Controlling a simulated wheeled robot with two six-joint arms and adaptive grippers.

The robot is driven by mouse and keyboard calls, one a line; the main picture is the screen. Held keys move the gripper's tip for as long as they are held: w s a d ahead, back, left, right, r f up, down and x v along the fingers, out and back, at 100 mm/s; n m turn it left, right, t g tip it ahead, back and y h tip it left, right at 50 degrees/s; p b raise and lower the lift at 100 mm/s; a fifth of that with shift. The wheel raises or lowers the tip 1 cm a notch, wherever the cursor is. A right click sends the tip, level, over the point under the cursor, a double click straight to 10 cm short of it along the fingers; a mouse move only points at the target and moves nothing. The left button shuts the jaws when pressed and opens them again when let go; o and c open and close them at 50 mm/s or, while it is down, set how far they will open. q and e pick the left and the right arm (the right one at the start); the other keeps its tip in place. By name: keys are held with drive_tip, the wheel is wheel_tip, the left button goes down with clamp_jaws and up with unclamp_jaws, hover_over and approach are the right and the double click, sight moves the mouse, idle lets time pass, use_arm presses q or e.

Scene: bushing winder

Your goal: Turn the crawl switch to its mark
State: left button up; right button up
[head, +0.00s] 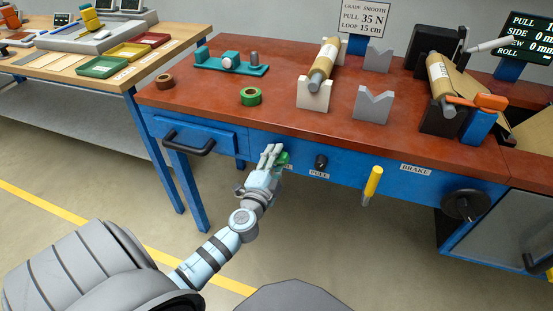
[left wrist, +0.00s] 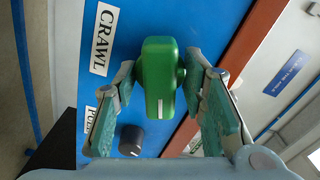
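In the head view the green knob (head: 284,158) shows partly behind my left gripper (head: 270,153). In the left wrist view the two fingers of my left gripper (left wrist: 162,68) stand apart on either side of the knob. A gap shows on the left side; I cannot tell whether the right finger touches it. I cannot make out the mark. My right gripper is not in view.
A dark knob (head: 321,162) above a PULL label (head: 319,174) sits right of the switch. Farther right are a yellow handle (head: 372,182) and a black handwheel (head: 467,205). A drawer with a black handle (head: 190,143) is to the left.

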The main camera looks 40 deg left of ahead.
use_arm(q)
clamp_jaws()
drive_tip(key=m, duration=0.4)
drive_tip(key=shift+o, duration=1.4)
unclamp_jaws()
drive_tip(key=v, duration=1.2)
